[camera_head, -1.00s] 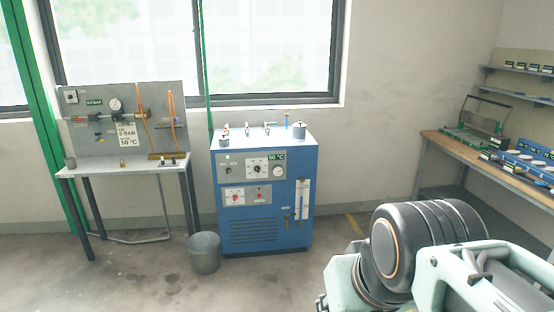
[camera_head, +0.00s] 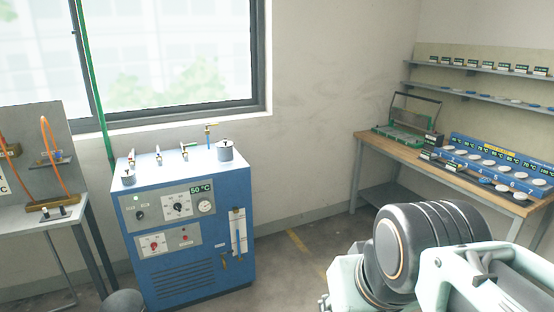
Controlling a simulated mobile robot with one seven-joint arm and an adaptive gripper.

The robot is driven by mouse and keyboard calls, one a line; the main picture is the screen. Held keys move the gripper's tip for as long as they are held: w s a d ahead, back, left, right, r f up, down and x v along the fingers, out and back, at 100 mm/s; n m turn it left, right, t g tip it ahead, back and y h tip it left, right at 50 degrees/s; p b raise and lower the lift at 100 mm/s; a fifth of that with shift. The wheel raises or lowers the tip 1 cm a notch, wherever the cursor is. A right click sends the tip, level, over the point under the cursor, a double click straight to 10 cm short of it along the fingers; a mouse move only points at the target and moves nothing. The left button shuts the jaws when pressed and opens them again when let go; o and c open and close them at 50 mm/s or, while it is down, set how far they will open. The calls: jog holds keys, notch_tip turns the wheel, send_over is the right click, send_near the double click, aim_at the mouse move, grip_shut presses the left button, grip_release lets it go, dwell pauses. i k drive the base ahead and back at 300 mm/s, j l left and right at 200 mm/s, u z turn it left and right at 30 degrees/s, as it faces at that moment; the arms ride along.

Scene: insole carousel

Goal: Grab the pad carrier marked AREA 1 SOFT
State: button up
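I cannot make out a pad carrier marked AREA 1 SOFT in the head view. Small labelled items stand on the upper wall shelf (camera_head: 480,68) at the right, but their text is too small to read. Several pale round pads sit in a blue numbered rack (camera_head: 497,166) on the wooden bench (camera_head: 385,147). My arm fills the lower right corner. My gripper's fingers do not show.
A blue machine (camera_head: 185,232) marked 50 °C stands left of centre, with a grey bin (camera_head: 124,303) at its front left. A grey stand (camera_head: 50,217) is at the far left. A green-framed fixture (camera_head: 408,130) sits on the bench. Some floor before the bench is clear.

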aim_at(455, 167)
jog(key=i+z, duration=0.75)
jog(key=i, duration=0.25)
jog(key=i+z, duration=0.3)
jog(key=i, duration=0.25)
jog(key=i+j+z, duration=0.1)
jog(key=i+z, duration=0.15)
jog(key=i, duration=0.3)
jog(key=i+l, duration=0.1)
jog(key=i, duration=1.3)
jog(key=l, duration=0.1)
